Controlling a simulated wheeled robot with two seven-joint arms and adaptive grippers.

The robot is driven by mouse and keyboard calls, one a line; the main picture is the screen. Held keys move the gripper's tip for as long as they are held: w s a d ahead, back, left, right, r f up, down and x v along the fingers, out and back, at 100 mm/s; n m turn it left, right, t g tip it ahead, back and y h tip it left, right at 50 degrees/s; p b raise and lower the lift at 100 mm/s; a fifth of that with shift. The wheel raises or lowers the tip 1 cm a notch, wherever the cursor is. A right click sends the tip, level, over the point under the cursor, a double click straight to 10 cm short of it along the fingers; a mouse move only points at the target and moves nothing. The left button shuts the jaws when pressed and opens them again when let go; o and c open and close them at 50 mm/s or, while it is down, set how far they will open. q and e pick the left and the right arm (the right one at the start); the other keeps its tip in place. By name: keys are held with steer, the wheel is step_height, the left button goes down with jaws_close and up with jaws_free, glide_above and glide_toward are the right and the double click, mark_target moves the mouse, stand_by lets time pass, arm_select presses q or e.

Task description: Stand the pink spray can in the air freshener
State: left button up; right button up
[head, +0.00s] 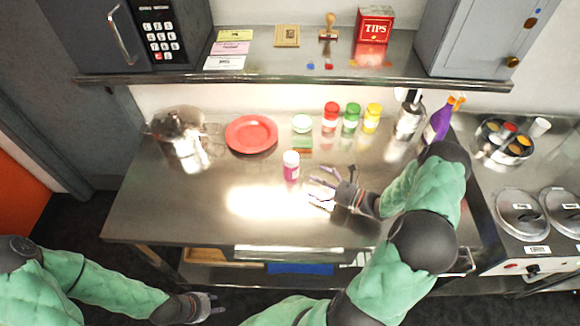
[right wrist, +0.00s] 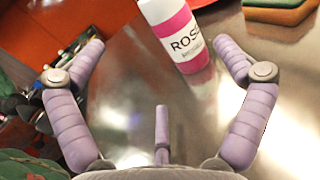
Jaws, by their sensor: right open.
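The pink spray can (head: 291,174), with a white upper part, stands upright on the steel counter. In the right wrist view the can (right wrist: 182,38) shows a white label reading "ROS…", beyond the spread fingers. My right gripper (head: 322,188) is open and empty, just to the right of the can in the head view and apart from it. My left gripper (head: 206,303) hangs low in front of the counter; its finger opening is too small to judge. I cannot make out an air freshener in these views.
A purple spray bottle (head: 438,122) stands at the right. The counter's front left is clear.

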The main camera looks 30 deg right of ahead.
mark_target(296, 170)
steer(key=x, duration=1)
steer(key=shift+w+d+f, duration=0.1)
steer(key=shift+w+d, duration=0.05)
steer(key=shift+w, duration=0.35)
steer(key=c, duration=1.5)
